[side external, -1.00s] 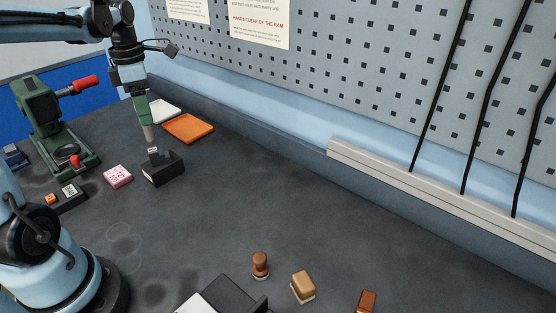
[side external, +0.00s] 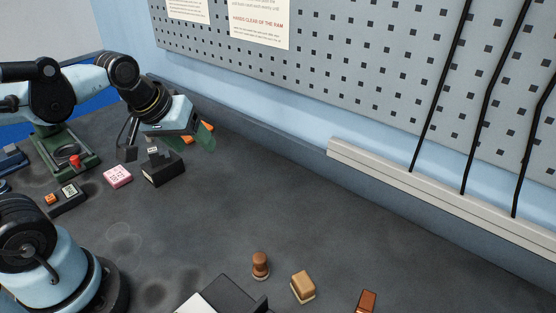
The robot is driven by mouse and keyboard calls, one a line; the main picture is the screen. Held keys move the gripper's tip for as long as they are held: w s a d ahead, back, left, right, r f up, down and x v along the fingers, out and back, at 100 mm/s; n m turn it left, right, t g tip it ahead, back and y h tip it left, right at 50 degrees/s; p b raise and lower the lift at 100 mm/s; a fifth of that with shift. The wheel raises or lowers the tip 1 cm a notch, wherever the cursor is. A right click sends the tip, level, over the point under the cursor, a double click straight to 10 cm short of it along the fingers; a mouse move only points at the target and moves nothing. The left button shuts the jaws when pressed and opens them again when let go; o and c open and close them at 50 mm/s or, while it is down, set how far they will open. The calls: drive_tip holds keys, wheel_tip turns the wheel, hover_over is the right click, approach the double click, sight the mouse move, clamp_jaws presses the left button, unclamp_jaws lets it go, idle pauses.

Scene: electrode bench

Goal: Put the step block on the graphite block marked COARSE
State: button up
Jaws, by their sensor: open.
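A small grey stepped piece with a pale label, which looks like the step block (side external: 160,157), rests on top of a dark block (side external: 163,173) at the left middle of the bench. The dark block looks like graphite; the marking on it is too small to read.
A pink block (side external: 117,176) lies left of the dark block. A green press (side external: 66,150) stands farther left. A brown knob (side external: 260,265) and a tan block (side external: 303,286) lie near the front. The middle bench is clear.

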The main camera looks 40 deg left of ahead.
drive_tip(key=d+m, duration=0.1)
drive_tip(key=m, duration=0.1)
drive_tip(key=d+m+t, duration=0.1)
drive_tip(key=m, duration=0.1)
drive_tip(key=d+f+m, duration=0.1)
drive_tip(key=shift+s+d+m+h, duration=0.1)
drive_tip(key=shift+s+m+h, duration=0.2)
drive_tip(key=shift+s+m, duration=0.1)
